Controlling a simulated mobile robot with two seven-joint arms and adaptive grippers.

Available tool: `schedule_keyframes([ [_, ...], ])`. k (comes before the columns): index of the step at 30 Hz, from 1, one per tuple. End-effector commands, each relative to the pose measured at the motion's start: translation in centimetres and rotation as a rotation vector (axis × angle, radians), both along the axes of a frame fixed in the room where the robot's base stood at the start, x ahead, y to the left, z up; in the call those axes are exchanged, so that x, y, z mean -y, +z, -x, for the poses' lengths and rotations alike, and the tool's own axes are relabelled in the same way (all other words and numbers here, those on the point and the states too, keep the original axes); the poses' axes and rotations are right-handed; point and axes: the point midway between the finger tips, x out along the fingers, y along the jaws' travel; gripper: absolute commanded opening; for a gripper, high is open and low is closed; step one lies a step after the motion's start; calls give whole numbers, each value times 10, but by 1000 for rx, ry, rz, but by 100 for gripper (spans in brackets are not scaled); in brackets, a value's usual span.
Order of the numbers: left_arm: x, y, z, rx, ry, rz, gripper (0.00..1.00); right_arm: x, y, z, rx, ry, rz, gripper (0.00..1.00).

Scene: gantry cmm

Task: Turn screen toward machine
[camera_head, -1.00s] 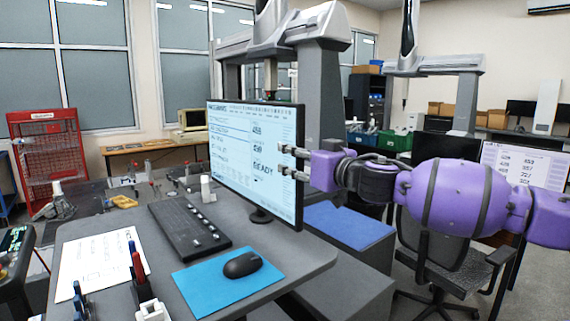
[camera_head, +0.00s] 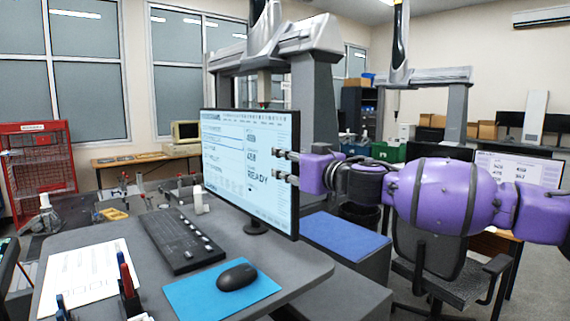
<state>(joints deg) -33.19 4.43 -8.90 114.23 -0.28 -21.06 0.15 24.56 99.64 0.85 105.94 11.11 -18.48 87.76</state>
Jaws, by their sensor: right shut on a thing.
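The screen (camera_head: 240,165) stands on its foot on the grey desk, its lit face showing rows of numbers and the word READY. It is turned partly to the left and faces the keyboard side. My right gripper (camera_head: 284,166) is at the screen's right edge, with its two fingers one above the other and their tips at the edge. It is shut on the screen's edge. The machine (camera_head: 315,95), a large grey gantry, stands behind the screen. My left gripper is not in view.
On the desk (camera_head: 290,268) are a black keyboard (camera_head: 181,240), a mouse (camera_head: 237,277) on a blue mat (camera_head: 200,303), a paper sheet (camera_head: 80,275) and a pen holder (camera_head: 130,297). An office chair (camera_head: 445,270) stands at the right. A red rack (camera_head: 37,170) is at the left.

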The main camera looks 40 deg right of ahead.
Motion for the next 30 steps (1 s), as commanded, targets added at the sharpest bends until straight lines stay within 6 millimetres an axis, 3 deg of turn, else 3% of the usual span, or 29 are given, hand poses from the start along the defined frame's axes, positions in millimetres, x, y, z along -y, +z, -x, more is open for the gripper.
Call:
schedule_keyframes([
  [8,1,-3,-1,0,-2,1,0,-2,-2,-2,0,-4,-1,0],
  [18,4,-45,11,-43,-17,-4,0,-24,-4,-10,13,-128,-12,0],
  [30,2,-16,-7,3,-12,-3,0,-40,3,-15,17,-255,-17,0],
])
